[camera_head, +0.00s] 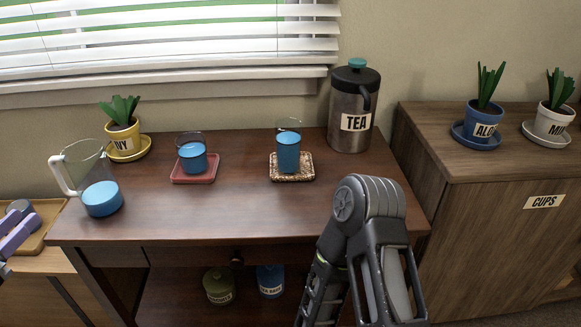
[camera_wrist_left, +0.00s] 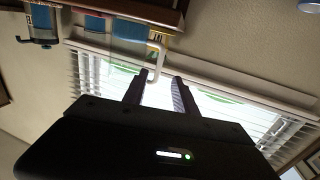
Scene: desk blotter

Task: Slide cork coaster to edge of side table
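The cork coaster (camera_head: 280,177) is the tan, speckled square mat near the back middle of the brown side table (camera_head: 245,215) in the head view. A clear glass with blue contents (camera_head: 288,153) stands upright on it. My left gripper (camera_head: 31,211) is at the far left edge of the head view, left of the table and well apart from the coaster. My right gripper is out of view; a grey arm part of mine covers the table's front right.
A red coaster (camera_head: 194,178) holds another blue-filled glass (camera_head: 193,157). A pitcher (camera_head: 101,197) stands at the left, a yellow potted plant (camera_head: 123,138) behind it, a TEA canister (camera_head: 354,108) at the back right. The table's middle front is clear. A cabinet (camera_head: 490,215) stands right.

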